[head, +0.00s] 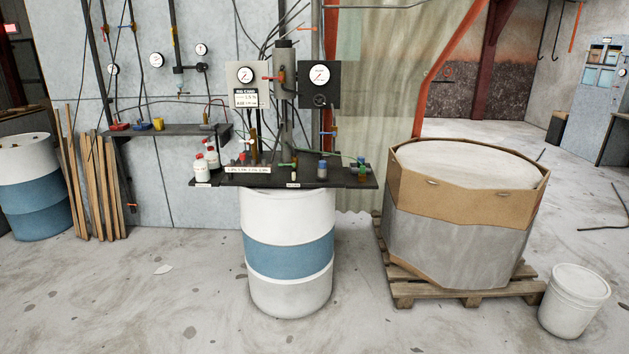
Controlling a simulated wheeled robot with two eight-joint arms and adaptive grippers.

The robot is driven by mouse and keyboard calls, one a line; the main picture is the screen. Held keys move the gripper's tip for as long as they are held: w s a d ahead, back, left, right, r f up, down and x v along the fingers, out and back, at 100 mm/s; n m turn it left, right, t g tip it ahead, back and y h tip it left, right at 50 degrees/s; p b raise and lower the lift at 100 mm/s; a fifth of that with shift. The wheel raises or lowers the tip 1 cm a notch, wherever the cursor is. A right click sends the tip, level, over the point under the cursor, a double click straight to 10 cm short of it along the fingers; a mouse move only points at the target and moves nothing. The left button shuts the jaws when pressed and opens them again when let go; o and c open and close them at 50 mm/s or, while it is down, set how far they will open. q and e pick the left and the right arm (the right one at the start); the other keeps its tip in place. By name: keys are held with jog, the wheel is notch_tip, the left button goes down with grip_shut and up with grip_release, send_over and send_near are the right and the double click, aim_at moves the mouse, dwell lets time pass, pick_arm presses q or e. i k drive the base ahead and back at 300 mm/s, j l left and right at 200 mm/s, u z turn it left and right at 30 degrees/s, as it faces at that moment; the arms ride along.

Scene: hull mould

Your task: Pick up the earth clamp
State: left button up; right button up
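No gripper of mine shows in the head view. A dark board (340,180) lies on top of a white and blue drum (288,250) in the middle. Small items stand on the board. One is a small green-handled piece (287,164) near the board's middle; another is a green and blue fitting (361,168) at its right end. I cannot tell which small item, if any, is the earth clamp. They are too small to make out.
White bottles with red caps (201,167) and a blue-capped jar (322,169) share the board. Gauge panels (320,85) rise behind it. A large wrapped bin (455,225) on a pallet and a white bucket (574,300) stand right.

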aim_at(362, 176)
jog(key=i+l+z, duration=0.1)
jog(key=i+l, duration=0.25)
jog(key=l, duration=0.2)
jog(key=i+l, duration=0.35)
jog(key=l, duration=0.15)
jog(key=z, duration=5.35)
jog(key=u, duration=5.3)
